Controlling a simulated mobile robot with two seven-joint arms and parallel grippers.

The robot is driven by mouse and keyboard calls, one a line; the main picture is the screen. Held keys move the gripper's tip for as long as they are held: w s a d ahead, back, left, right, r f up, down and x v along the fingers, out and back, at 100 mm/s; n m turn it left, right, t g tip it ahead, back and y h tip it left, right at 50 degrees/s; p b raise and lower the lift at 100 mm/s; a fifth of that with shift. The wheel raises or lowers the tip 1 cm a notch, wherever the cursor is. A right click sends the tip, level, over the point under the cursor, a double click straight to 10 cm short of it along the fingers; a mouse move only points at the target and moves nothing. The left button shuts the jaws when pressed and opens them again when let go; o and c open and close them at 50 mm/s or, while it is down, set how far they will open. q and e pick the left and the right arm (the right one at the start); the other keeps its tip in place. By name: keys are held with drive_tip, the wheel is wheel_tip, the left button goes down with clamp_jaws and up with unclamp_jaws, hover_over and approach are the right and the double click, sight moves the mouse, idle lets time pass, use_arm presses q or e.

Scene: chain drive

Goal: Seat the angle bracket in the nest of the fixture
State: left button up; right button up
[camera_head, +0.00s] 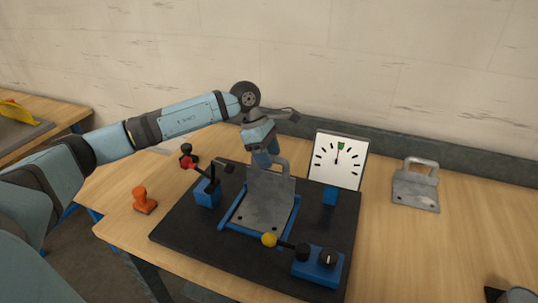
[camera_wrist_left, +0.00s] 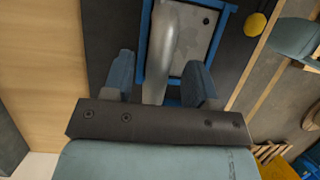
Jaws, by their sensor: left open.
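The grey metal angle bracket (camera_head: 266,203) stands at the blue-framed nest (camera_head: 229,216) of the fixture, its holed plate within the frame and its loop handle up at the back. I cannot tell whether it lies fully flush. My left gripper (camera_head: 268,158) is over the handle. In the left wrist view, its two fingers (camera_wrist_left: 160,82) are apart on either side of the handle (camera_wrist_left: 165,45), with gaps visible. The blue frame (camera_wrist_left: 223,35) surrounds the plate (camera_wrist_left: 198,28) there. My right gripper does not show.
The black fixture board (camera_head: 180,228) carries a red-knobbed lever (camera_head: 188,163), a yellow-knobbed lever (camera_head: 269,240), a blue box with a dial (camera_head: 328,258) and a white gauge (camera_head: 338,160). Another handled grey bracket (camera_head: 415,190) and an orange stamp-like object (camera_head: 144,200) are on the table.

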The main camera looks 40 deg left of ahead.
use_arm(q)
drive_tip(key=b+v, duration=0.1)
drive_tip(key=v, duration=1.2)
drive_tip(key=shift+r, duration=0.4)
drive_tip(key=shift+a, duration=0.1)
